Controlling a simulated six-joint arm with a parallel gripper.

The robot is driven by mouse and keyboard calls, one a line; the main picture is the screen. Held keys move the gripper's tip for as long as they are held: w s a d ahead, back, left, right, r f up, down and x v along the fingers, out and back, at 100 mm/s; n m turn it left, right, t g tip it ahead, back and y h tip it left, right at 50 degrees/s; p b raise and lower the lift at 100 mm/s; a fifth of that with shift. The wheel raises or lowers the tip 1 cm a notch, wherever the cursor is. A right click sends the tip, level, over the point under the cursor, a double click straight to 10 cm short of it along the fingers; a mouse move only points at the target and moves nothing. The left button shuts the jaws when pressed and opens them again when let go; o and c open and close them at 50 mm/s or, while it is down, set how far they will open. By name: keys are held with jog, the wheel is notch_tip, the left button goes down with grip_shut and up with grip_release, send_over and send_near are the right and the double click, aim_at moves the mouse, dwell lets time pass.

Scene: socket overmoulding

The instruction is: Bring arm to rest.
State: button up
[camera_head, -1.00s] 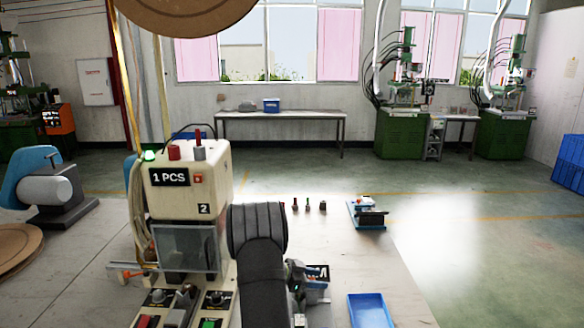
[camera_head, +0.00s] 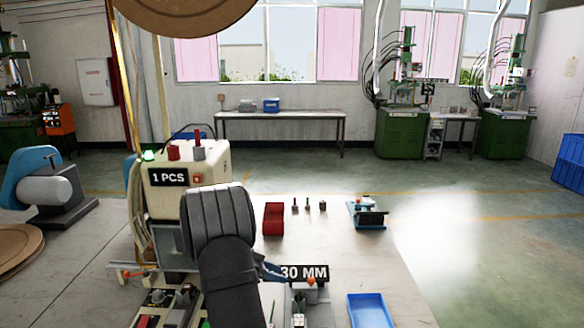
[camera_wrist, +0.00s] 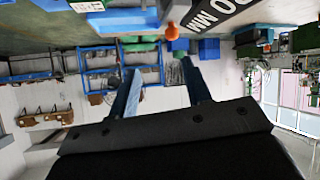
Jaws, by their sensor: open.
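My arm, a dark grey link, rises from the bottom of the head view in front of the cream machine labelled "1 PCS" (camera_head: 185,165). My gripper (camera_head: 275,272) is mostly hidden behind it; a blue part shows at its right, by the "30 MM" sign (camera_head: 303,273). In the wrist view my gripper (camera_wrist: 160,85) shows two blue fingers spread apart with nothing between them. The wrist view is upside down. Beyond the fingertips a small orange knob (camera_wrist: 172,31) and part of the sign (camera_wrist: 218,12) show.
On the table (camera_head: 345,260) are a red block (camera_head: 273,219), several small parts (camera_head: 308,206), a blue fixture (camera_head: 367,213) and an empty blue tray (camera_head: 369,311). A small fixture with an orange knob (camera_head: 311,282) stands close right of my gripper. The table's middle right is clear.

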notch_tip(320, 180, up, 5)
jog(key=s+a+n+y, duration=0.2)
jog(key=n+y, duration=0.3)
jog(key=y, duration=0.1)
jog(key=shift+a, duration=0.4)
jog(key=shift+r, duration=0.1)
dwell(0.9)
